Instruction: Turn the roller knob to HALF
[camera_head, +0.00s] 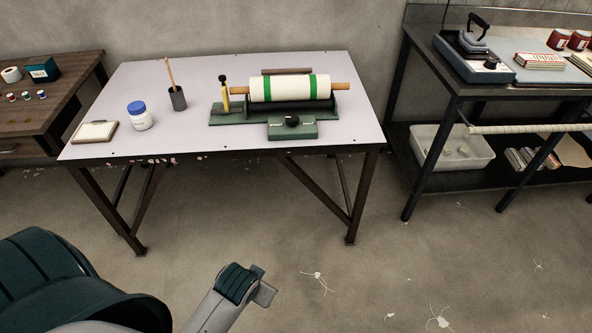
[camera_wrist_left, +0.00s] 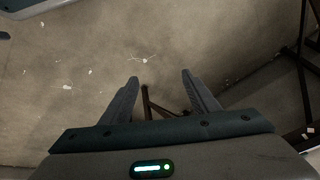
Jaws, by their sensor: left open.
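The roller (camera_head: 289,89), white with green bands and wooden handles, lies across a green stand on the light-topped table. A dark knob (camera_head: 292,120) sits on the green box (camera_head: 305,131) at the stand's front. Its setting is too small to read. My left gripper (camera_wrist_left: 160,85) shows in the left wrist view, open and empty, with floor and table legs beyond its fingers. In the head view part of my left arm (camera_head: 232,285) is low in front of the table, well apart from the knob. My right gripper is not in view.
The table (camera_head: 220,68) also holds a white jar with blue lid (camera_head: 139,116), a dark cup with a brush (camera_head: 177,99), a yellow-handled tool (camera_head: 225,95) and a small pad (camera_head: 95,132). A side table (camera_head: 70,68) and a dark workbench (camera_head: 430,80) flank it. Floor in front is open.

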